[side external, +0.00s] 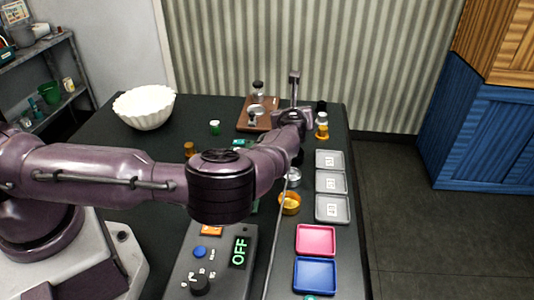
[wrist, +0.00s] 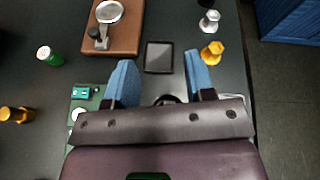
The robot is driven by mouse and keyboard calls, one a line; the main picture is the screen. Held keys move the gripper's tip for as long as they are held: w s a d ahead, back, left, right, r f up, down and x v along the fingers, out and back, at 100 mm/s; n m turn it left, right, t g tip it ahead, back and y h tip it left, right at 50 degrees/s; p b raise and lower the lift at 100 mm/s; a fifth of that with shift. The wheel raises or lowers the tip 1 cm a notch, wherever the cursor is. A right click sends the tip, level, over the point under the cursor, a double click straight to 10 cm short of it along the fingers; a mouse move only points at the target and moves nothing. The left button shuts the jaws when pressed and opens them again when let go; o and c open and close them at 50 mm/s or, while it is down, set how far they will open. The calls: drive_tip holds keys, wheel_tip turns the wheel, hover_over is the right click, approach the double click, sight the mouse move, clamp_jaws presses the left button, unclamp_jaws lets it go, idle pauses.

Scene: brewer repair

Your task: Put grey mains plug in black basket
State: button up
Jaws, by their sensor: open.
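My gripper (wrist: 159,61) is open, its two blue fingers apart with nothing held between them. A small dark square tray with a grey rim (wrist: 158,57) lies on the table below and between the fingertips in the wrist view; it may be the black basket, but I cannot be sure. A dark round thing (wrist: 167,99) shows partly between the finger bases, mostly hidden by my gripper. I cannot make out the grey mains plug for certain. A small silver piece (wrist: 209,20) stands at the upper right, apart from the fingers. In the side view my arm hides the fingertips.
A brown board (side external: 250,126) carries a metal tool at the back. A yellow piece (wrist: 212,53) stands close beside the right finger. Grey labelled trays (side external: 330,183), a pink tray (side external: 316,240) and a blue tray (side external: 315,275) line the right edge. A white bowl (side external: 145,108) stands back left.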

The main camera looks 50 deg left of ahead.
drive_tip(key=s+a+n+g, duration=0.1)
drive_tip(key=s+n+g, duration=0.1)
drive_tip(key=s+n, duration=0.1)
drive_tip(key=s+a+f+n+g, duration=0.1)
drive_tip(key=s+n, duration=0.2)
drive_tip(key=s+a+n+g, duration=0.2)
drive_tip(key=s+n, duration=0.2)
drive_tip(key=shift+f+g, duration=0.3)
drive_tip(key=shift+f, duration=0.05)
drive_tip(key=s+d+r+n+g+h, duration=0.2)
drive_tip(key=s+d+r+n+h, duration=0.2)
drive_tip(key=s+n, duration=0.25)
drive_tip(key=s+d+r+n+g+h, duration=0.25)
drive_tip(key=s+r+n+h, duration=0.2)
drive_tip(key=s, duration=0.35)
drive_tip(key=s+d+r+n+t+h, duration=0.1)
drive_tip(key=s+r+t, duration=0.2)
drive_tip(key=s+r, duration=0.3)
drive_tip(key=s+d+r+n+t, duration=0.1)
drive_tip(key=s+r+t, duration=0.3)
drive_tip(key=r, duration=0.7)
drive_tip(key=shift+s+d+r+n+h, duration=0.35)
drive_tip(key=shift+s+n, duration=0.35)
drive_tip(key=shift+s, duration=0.35)
